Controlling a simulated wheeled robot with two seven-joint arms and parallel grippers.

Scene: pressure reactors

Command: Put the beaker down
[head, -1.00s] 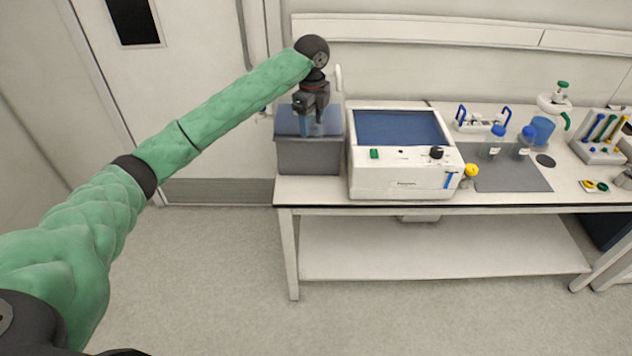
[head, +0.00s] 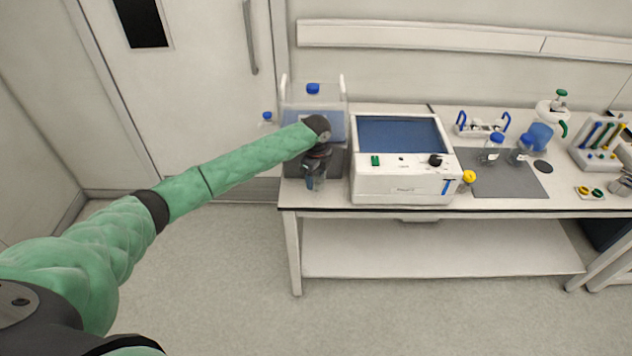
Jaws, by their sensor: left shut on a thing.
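My left gripper (head: 316,174) points down over the front left end of the bench, left of the white machine. It is shut on a clear glass beaker (head: 317,185), which is small and partly hidden by the fingers. The beaker appears upright and low, close to the bench top near its front edge. I cannot tell whether its base touches the bench. My right gripper is not in view.
A grey bath (head: 297,160) with a clear lid stands behind the gripper. The white machine (head: 403,188) with a blue window is close on the right. A bare bench strip (head: 294,193) lies left of the beaker.

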